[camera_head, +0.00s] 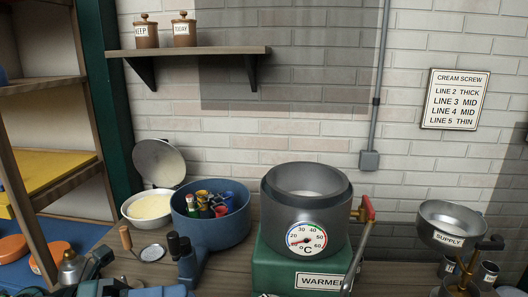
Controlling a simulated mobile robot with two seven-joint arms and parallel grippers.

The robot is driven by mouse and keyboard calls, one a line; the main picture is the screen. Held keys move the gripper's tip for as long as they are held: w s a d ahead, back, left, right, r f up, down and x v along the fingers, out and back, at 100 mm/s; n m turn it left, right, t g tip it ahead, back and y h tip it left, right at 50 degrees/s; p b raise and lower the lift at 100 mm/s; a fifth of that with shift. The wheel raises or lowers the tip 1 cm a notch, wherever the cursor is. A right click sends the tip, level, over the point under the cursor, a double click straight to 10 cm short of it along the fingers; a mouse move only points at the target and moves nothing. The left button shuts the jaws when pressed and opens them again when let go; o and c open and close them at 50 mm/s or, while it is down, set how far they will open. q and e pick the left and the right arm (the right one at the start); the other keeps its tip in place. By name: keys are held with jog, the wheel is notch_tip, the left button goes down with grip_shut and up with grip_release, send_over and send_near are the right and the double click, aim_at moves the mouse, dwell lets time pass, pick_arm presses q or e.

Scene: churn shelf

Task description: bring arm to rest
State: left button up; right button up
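Dark parts that look like my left gripper's fingers (179,246) stand low in the view, in front of the blue pot. The two dark tips are close together, and I cannot tell whether they are shut or hold anything. More of my blue-grey arm shows along the bottom left edge. My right gripper is not in view.
A blue pot (211,228) holds several small coloured items. A grey vessel with a dial (306,206) sits on the green warmer (318,277). A supply bowl (447,224) is right. A wooden shelf (190,51) holds two jars.

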pick_arm(q)
jog(key=w+a+f+n+t+y+p, duration=0.15)
jog(key=f+n+t+y, duration=0.5)
jog(key=n, duration=0.75)
jog(key=w+a+f+n+t+y, duration=0.25)
jog(key=f+n+t+y, duration=0.4)
jog(key=n, duration=0.75)
jog(key=s+d+f+n+g+y, duration=0.1)
jog(key=s+d+f+n+g, duration=0.1)
jog(key=f, duration=0.6)
jog(key=s+d+f+n+g+y, duration=0.1)
jog(key=s+f+n+g, duration=0.3)
jog(key=f, duration=0.5)
jog(key=s+n, duration=0.2)
jog(key=s, duration=0.1)
jog(key=shift+s+d+n+g+p, duration=0.3)
jog(key=shift+s+d, duration=0.05)
jog(key=shift+s, duration=0.05)
